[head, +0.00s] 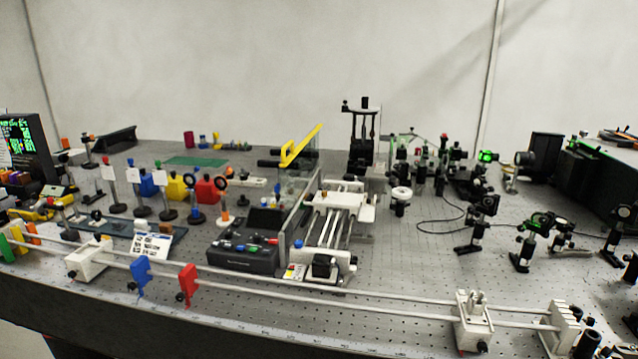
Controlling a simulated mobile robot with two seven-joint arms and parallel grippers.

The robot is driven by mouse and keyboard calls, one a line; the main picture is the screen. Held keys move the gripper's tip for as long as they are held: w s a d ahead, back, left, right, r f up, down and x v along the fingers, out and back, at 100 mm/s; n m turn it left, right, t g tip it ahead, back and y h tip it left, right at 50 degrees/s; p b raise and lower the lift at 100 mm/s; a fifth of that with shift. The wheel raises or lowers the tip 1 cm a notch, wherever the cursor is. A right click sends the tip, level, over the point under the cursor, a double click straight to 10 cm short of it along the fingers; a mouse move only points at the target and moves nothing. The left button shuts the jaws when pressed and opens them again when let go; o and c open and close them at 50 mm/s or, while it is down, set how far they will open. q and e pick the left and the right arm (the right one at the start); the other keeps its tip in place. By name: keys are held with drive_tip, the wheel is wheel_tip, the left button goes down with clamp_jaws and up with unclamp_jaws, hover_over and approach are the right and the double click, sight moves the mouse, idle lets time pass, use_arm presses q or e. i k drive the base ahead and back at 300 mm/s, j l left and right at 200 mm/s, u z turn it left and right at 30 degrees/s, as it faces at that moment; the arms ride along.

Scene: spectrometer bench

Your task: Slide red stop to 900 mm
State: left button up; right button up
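The red stop (188,284) is a flat upright plate on the long twin-rod rail (330,300) along the front of the bench. It sits in the left part of the rail, just right of a similar blue stop (140,276), with a small gap between them. A dark knob shows low on the red stop's left side. Small marks along the bench's front edge are too fine to read, so I cannot tell the stop's position in millimetres. Neither of my grippers is in view.
A white block (88,260) sits on the rail left of the blue stop. A white carriage (473,318) and an end block (563,326) stand at the right. The rail between red stop and carriage is clear. A dark control box (243,258) stands behind it.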

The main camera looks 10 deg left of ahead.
sight(186, 277)
drive_tip(key=u, duration=1.4)
